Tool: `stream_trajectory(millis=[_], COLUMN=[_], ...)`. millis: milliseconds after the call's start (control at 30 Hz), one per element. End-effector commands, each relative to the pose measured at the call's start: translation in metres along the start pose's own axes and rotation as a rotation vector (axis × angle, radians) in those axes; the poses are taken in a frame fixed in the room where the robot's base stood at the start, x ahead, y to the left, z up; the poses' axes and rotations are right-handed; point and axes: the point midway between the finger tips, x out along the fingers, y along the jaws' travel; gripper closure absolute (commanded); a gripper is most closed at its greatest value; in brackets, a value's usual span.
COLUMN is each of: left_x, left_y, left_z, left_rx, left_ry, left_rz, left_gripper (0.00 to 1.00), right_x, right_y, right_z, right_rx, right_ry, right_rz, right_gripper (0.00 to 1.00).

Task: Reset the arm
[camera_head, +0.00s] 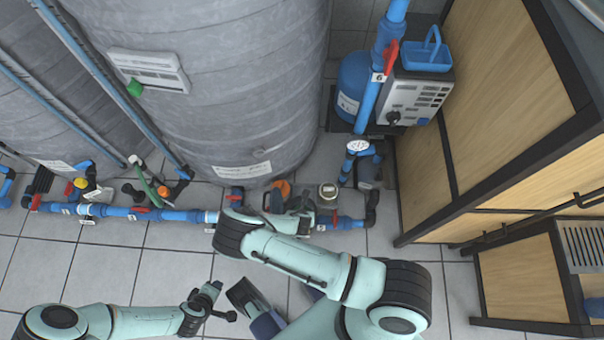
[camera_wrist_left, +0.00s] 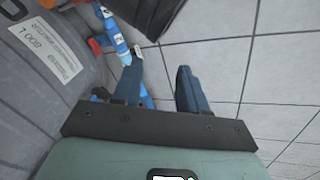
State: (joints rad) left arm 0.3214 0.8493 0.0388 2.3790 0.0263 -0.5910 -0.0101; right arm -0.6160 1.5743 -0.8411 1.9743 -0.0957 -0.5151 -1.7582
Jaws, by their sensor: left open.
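My left gripper (camera_head: 212,298) is at the lower left in the head view, above the floor tiles and apart from the pipework as far as the picture shows. In the left wrist view its two dark fingers (camera_wrist_left: 158,78) are spread with nothing between them. My right arm crosses the middle of the head view. Its gripper end (camera_head: 303,207) lies over the blue pipe near the middle tank's base; its fingers are too small and hidden to read.
Large grey tanks (camera_head: 215,85) stand at the back. A blue pipe (camera_head: 125,212) with valves runs along their base and also shows in the left wrist view (camera_wrist_left: 120,38). A pump unit (camera_head: 415,95) and a wooden cabinet (camera_head: 495,95) stand at right. Tiled floor (camera_head: 150,265) lies clear in front.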

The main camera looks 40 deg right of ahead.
Motion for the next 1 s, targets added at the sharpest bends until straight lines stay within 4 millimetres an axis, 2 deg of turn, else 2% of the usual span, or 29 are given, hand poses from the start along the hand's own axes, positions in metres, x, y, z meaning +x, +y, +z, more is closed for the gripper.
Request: stream_trajectory(millis=[33,200,800,867,967,1000], left_x=[-0.005,-0.008,-0.009,-0.014,-0.034,-0.047], left_y=[0.001,0.002,0.002,0.003,0.009,0.012], left_z=[0.007,0.014,0.015,0.017,0.021,0.024], left_rx=[0.000,0.002,0.002,0.002,0.004,0.005], left_ry=[-0.021,-0.042,-0.047,-0.051,-0.070,-0.083], left_rz=[0.000,0.000,0.000,0.000,0.002,0.003], left_gripper=[0.57,0.57,0.57,0.57,0.57,0.57], right_x=[-0.009,-0.019,-0.020,-0.025,-0.045,-0.058], right_y=[0.000,0.000,0.000,0.000,0.001,0.002], right_z=[0.001,0.000,0.000,0.002,0.012,0.018], right_rx=[0.000,0.000,0.000,0.001,0.003,0.004], right_ry=[-0.001,0.000,0.000,-0.001,-0.007,-0.011], right_rz=[0.000,0.000,0.000,0.001,0.006,0.009], right_gripper=[0.39,0.39,0.39,0.39,0.39,0.39])
